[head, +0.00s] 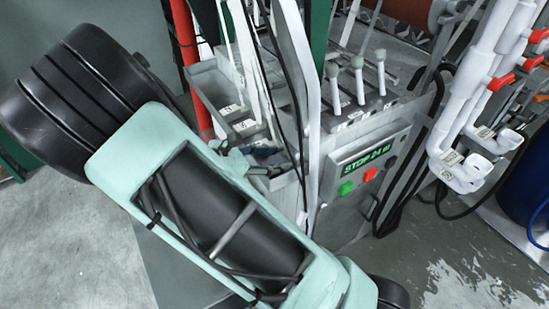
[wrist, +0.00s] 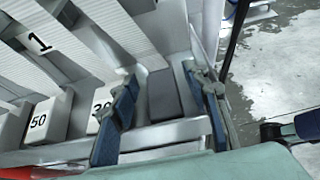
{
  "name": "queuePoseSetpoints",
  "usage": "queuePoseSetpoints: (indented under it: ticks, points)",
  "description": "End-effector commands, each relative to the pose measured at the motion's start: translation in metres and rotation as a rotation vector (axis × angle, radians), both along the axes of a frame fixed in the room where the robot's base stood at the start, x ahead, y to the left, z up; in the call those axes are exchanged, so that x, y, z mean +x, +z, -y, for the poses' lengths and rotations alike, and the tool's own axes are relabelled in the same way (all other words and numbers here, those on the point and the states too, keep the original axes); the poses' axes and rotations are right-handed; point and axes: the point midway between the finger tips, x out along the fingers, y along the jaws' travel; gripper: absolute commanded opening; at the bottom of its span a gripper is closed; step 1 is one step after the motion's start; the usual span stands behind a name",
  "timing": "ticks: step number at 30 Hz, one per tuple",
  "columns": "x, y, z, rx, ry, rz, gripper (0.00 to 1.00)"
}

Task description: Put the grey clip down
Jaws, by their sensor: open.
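In the wrist view my gripper (wrist: 160,80) is open, with its two blue-padded fingers apart. A dark grey block (wrist: 164,98), which looks like the grey clip, lies between the fingers on a pale grey ledge (wrist: 165,136). A gap shows on each side of it, so the fingers do not appear to grip it. I cannot tell its full shape. In the head view the clip cannot be made out, and my teal and black arm hides much of the area around the gripper.
White blocks marked 50 (wrist: 38,121) and another number (wrist: 103,113) stand left of the fingers. Pale webbing strips (wrist: 95,45) run above them. In the head view, a control box (head: 366,165) with green and red buttons and white pipes (head: 470,85) stand to the right.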

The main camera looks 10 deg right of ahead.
Motion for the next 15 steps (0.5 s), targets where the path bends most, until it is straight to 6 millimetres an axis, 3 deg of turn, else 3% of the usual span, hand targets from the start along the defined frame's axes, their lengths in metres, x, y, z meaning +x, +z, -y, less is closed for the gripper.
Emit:
queuePoseSetpoints:
  ticks: [5, 15]
  points:
    - [0.0, 0.004, -0.003, 0.001, 0.001, 0.0, 0.43]
    - [-0.018, 0.032, -0.06, 0.004, 0.003, 0.002, 0.43]
